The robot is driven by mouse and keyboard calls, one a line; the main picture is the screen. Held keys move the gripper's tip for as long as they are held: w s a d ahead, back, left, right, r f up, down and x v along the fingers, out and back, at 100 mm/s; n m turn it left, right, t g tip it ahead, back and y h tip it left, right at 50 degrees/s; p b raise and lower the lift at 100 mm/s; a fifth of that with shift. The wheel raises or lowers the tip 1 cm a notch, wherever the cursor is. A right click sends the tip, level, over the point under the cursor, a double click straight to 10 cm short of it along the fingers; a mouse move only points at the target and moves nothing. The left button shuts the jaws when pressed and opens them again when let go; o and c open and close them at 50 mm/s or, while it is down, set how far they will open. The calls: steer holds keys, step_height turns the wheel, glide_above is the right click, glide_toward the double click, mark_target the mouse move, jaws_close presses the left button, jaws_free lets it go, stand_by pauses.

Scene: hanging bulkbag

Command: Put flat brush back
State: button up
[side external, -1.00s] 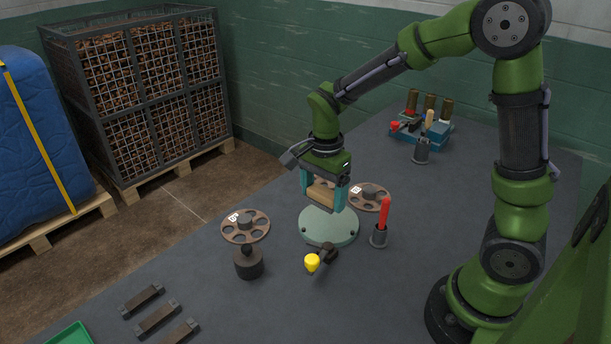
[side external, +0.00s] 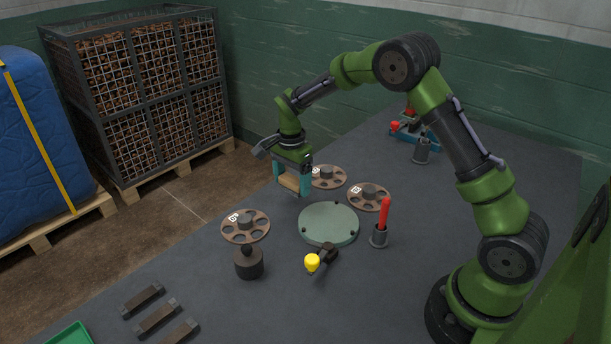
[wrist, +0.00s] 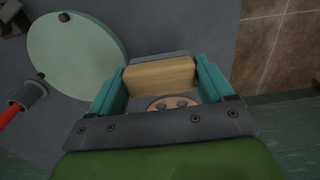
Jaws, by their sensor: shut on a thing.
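My gripper (side external: 291,178) is shut on the flat brush (side external: 289,181), a tan wooden block held between the two teal fingers. It is held in the air left of and behind the pale green disc (side external: 328,223). In the wrist view the brush's wooden body (wrist: 160,76) spans the gap between the fingers, with a narrow grey strip along its far edge. Its underside is hidden in both views.
A yellow-tipped tool (side external: 313,262) lies in front. Several dark bars (side external: 157,318) lie at front left. Table space left of the gripper is narrow.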

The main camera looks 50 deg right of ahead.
mark_target(286, 187)
steer(key=shift+w+d+f, duration=0.1)
steer(key=shift+w+d, duration=0.05)
steer(key=shift+w, duration=1.15)
steer(key=shift+w+f, duration=0.1)
steer(key=shift+f, duration=1.65)
steer(key=shift+f, duration=0.1)
steer(key=o, duration=0.9)
